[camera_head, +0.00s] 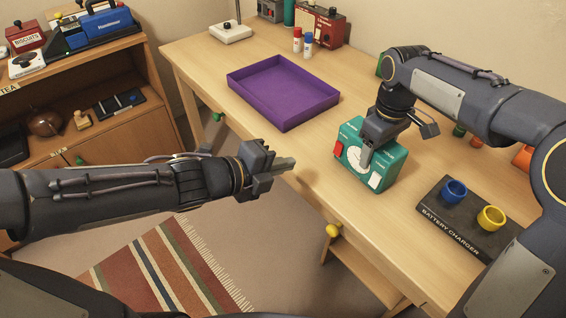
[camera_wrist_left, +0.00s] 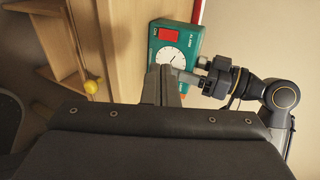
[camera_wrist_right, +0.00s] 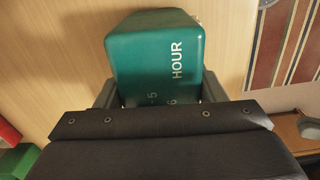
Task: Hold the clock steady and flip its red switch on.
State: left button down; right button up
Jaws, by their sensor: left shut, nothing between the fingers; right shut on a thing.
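A purple tray (camera_head: 282,121) lies on the desk behind and left of the clock. A battery charger (camera_head: 446,223) with a blue and a yellow cup is at the right. A yellow drawer knob (camera_head: 332,230) sticks out below the desk edge.

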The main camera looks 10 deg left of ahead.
pick_arm(q)
jog(key=shift+s+a+f, duration=0.15)
jog(key=shift+a+f, duration=0.05)
jog(key=shift+f, duration=0.45)
send_near(336, 154)
jog(key=x, duration=0.2)
jog(key=f+x, duration=0.1)
jog(key=x, duration=0.2)
jog(key=shift+a, duration=0.1)
jog(key=shift+w+d, duration=0.45)
jog(key=shift+d, duration=0.1)
jog(key=shift+w+d+f, duration=0.15)
jog(key=shift+w, duration=0.05)
